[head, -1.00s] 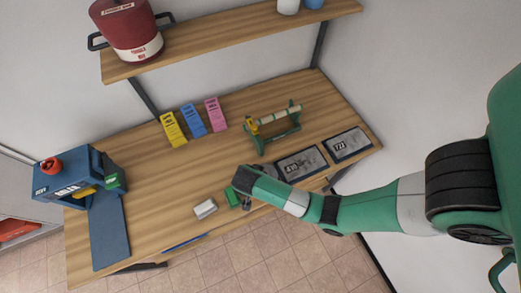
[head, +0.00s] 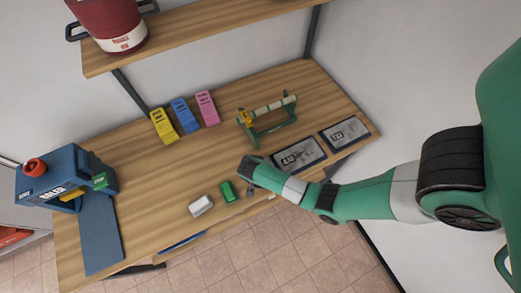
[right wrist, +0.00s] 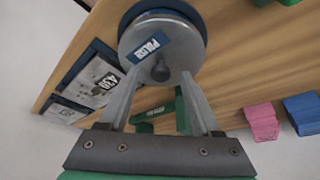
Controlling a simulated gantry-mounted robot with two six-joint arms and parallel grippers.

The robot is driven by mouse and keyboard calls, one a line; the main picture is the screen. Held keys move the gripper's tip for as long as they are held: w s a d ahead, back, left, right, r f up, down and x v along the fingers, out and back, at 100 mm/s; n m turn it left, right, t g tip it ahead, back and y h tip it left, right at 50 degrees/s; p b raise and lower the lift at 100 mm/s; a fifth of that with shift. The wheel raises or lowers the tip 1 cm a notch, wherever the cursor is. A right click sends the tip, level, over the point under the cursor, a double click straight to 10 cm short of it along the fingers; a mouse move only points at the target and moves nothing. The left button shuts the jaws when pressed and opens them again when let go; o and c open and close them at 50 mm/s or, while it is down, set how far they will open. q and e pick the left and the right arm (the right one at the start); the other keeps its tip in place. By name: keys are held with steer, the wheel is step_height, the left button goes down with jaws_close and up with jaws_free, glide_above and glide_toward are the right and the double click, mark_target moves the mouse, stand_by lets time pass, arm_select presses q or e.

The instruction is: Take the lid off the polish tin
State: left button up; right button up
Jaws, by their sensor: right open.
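In the right wrist view the polish tin (right wrist: 204,22) is round with a blue side. Its grey lid (right wrist: 187,62) has a blue POLISH label and a dark round knob (right wrist: 160,73). My right gripper (right wrist: 160,80) is open, with its two fingers apart on either side of the knob. I cannot tell whether they touch it. In the head view my right gripper (head: 250,190) is at the table's front edge, right of a green block. My left gripper is not in view.
A white block (head: 201,206) and a green block (head: 227,192) lie left of the gripper. Grey cards (head: 299,154) lie to its right, and a green stand (head: 268,125) is behind. A blue machine (head: 65,180) stands far left. The middle of the wooden table (head: 165,170) is clear.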

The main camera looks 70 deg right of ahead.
steer(key=shift+d+f, duration=0.15)
steer(key=shift+f, duration=0.2)
jaws_close()
steer(key=shift+r, duration=0.1)
steer(key=shift+r+p, duration=0.35)
steer(key=shift+r, duration=0.25)
step_height(320, 180, up, 3)
steer(key=shift+s+p, duration=0.15)
steer(key=shift+p, duration=0.65)
steer(key=s+a+r+p, duration=0.4)
steer(key=s+a+r, duration=0.4)
steer(key=s, duration=0.3)
steer(key=shift+r, duration=0.35)
